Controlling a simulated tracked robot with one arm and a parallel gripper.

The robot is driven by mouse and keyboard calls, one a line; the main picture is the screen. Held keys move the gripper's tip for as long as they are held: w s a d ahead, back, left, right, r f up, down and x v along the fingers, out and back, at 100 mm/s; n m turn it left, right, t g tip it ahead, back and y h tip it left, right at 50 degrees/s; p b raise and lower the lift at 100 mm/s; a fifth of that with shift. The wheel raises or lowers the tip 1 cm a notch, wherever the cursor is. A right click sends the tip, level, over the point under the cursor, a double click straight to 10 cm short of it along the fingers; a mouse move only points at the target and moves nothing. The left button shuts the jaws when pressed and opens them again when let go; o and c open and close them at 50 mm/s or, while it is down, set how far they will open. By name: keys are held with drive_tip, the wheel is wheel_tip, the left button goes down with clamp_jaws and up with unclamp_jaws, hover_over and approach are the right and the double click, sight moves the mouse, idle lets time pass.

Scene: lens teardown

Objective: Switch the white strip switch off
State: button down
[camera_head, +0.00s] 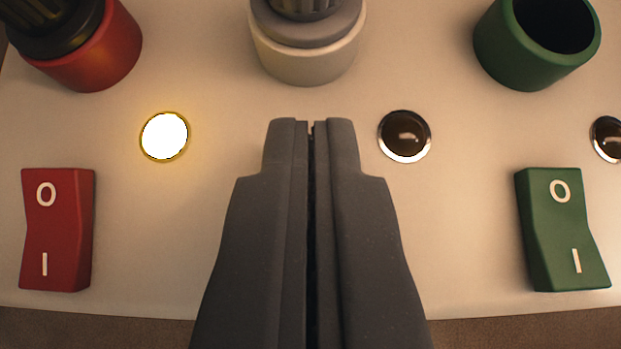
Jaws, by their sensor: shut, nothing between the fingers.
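No white switch shows. My gripper (311,128) is shut and empty, its two dark grey fingers pressed together with a thin line between them. It covers the lower middle of the panel, between the red and green switches, so whatever lies under it is hidden. A white socket (308,60) with a grey plug in it stands just beyond my fingertips at the top middle. A round lamp (165,136) left of my fingertips glows bright white. A round lamp (404,136) to their right is dark. I cannot tell whether the fingertips touch the panel.
A red rocker switch (57,229) is at the left and a green one (562,229) at the right, both marked O and I. A red socket (105,55) holds a black plug; a green socket (535,60) is empty. Another dark lamp (607,138) is at the right edge.

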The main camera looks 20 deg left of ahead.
drive_tip(key=r+p, duration=0.1)
drive_tip(key=r, duration=0.2)
drive_tip(key=r+p, duration=0.1)
drive_tip(key=shift+w+r+p, duration=0.3)
drive_tip(key=shift+w+p, duration=0.05)
drive_tip(key=w+r+p+v, duration=0.1)
drive_tip(key=p+v, duration=0.1)
drive_tip(key=v, duration=0.7)
drive_tip(key=shift+a+r+p, duration=0.2)
drive_tip(key=shift+r+p, duration=0.05)
drive_tip(key=shift+p, duration=0.1)
drive_tip(key=shift+s, duration=0.15)
